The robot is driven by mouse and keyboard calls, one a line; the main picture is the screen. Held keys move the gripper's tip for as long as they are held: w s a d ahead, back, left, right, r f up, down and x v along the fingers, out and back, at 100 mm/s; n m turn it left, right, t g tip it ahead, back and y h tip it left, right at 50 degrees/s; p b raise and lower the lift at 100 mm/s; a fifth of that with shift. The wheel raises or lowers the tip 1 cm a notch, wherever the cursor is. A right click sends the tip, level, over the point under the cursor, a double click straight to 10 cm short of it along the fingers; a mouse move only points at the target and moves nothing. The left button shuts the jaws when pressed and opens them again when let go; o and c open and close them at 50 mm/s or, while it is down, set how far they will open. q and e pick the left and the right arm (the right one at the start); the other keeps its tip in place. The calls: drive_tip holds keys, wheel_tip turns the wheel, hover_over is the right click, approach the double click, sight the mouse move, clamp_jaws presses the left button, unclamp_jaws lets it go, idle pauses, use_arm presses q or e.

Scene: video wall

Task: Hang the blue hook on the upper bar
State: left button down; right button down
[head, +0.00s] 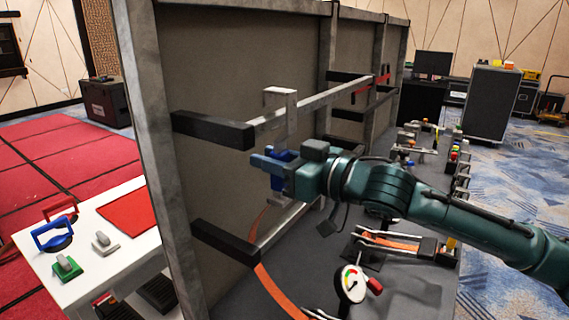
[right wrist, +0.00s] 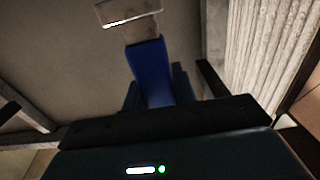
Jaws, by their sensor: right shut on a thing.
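The blue hook (head: 282,155) has a blue body and a flat grey metal upper part that ends in a bent top. My right gripper (head: 272,168) is shut on its blue body, in front of the wall frame. The grey upper bar (head: 330,97) runs back between dark brackets. The hook's metal part crosses the bar's line, and its top rises above the bar. I cannot tell whether it rests on the bar or is apart from it. In the right wrist view the blue body (right wrist: 155,75) stands between the fingers, with the metal part above. My left gripper is not in view.
A lower bar (head: 283,226) with a dark bracket (head: 224,243) and an orange strap (head: 279,292) is below. Tools lie on the dark surface at right.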

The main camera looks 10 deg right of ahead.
use_arm(q)
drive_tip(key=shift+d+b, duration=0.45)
drive_tip(key=shift+b, duration=0.3)
use_arm(e)
drive_tip(key=shift+w+a+f, duration=0.2)
drive_tip(key=shift+f, duration=0.45)
drive_tip(key=shift+w+a+f, duration=0.15)
drive_tip(key=shift+f, duration=0.45)
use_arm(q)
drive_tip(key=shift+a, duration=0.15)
use_arm(e)
drive_tip(key=c, duration=1.1)
unclamp_jaws()
drive_tip(key=shift+o, duration=0.2)
drive_tip(key=shift+f, duration=0.1)
use_arm(q)
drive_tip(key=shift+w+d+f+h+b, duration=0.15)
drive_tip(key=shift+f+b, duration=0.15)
drive_tip(key=shift+b, duration=0.25)
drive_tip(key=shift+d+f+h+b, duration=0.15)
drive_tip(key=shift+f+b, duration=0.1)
drive_tip(key=shift+b, duration=0.25)
use_arm(e)
drive_tip(key=v, duration=1.3)
drive_tip(key=shift+s+d, duration=0.1)
drive_tip(key=shift+s, duration=0.05)
